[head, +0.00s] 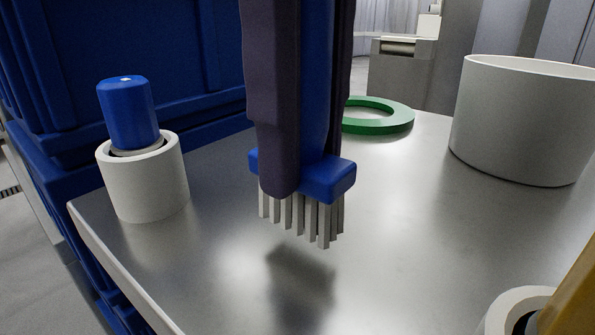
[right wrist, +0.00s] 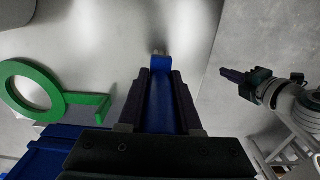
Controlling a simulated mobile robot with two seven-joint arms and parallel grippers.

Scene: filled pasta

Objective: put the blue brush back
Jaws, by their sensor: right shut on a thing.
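The blue brush (head: 328,180) hangs upright, its pale bristles pointing down, a little above the steel table (head: 400,240). Its shadow falls on the table below. My right gripper (head: 297,170) comes in from above and is shut on the brush handle, a dark finger on each side. In the right wrist view the brush (right wrist: 160,105) lies lengthwise between the fingers. The top of the handle is out of the head view. A dark gripper (right wrist: 233,75), apparently my left, shows at the right of the wrist view; its jaws are too small to tell.
A white cup (head: 150,190) holding a blue-handled thing (head: 128,110) stands at the left. A green ring (head: 385,127) lies behind the brush; its handle (right wrist: 88,103) shows in the wrist view. A large white container (head: 515,125) stands right. Another white cup (head: 497,318) is at bottom right.

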